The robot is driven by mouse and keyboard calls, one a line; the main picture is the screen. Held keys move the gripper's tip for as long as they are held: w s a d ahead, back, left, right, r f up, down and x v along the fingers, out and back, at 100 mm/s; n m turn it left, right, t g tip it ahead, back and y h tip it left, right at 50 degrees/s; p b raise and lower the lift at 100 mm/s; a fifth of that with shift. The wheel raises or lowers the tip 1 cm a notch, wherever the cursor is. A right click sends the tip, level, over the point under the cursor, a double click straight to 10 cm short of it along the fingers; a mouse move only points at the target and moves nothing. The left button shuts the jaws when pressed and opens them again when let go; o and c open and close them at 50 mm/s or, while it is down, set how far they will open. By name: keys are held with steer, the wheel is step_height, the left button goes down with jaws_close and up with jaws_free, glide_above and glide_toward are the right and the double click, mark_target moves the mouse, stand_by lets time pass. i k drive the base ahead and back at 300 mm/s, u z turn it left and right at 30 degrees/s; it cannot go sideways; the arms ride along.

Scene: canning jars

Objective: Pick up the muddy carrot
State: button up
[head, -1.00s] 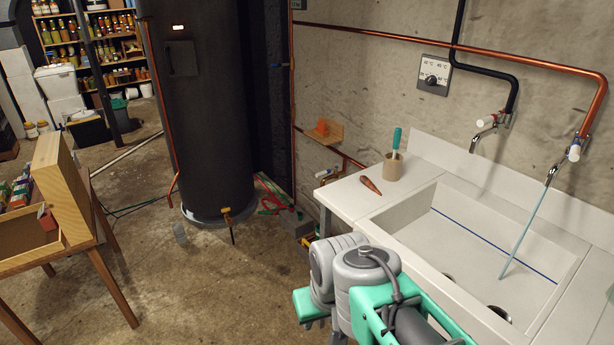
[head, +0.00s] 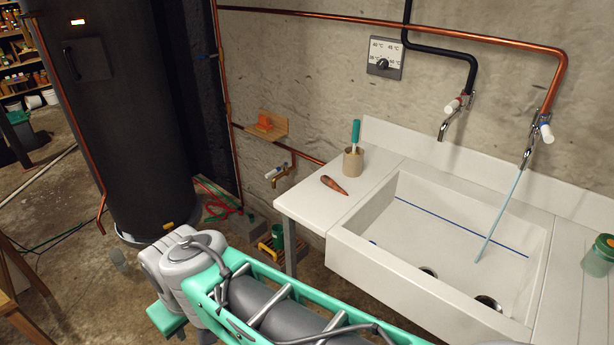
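The muddy carrot (head: 334,185) lies on the white counter (head: 312,215) to the left of the sink. It is brownish orange, its thick end toward the left and its tip toward the lower right. It lies free, just in front of a tan cup with a green-handled tool. My arm, grey and green, crosses the bottom of the head view, apart from the carrot and in front of the counter. My gripper's fingers do not show.
The tan cup (head: 353,161) stands close behind the carrot. The white sink (head: 450,245) lies to the right, with water running from the right tap (head: 532,142). A green-lidded jar (head: 598,256) stands at the far right. A dark tank (head: 115,110) stands at the left.

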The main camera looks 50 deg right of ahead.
mark_target(327, 182)
steer(key=z, duration=0.5)
steer(key=i, duration=1)
steer(key=z, duration=0.8)
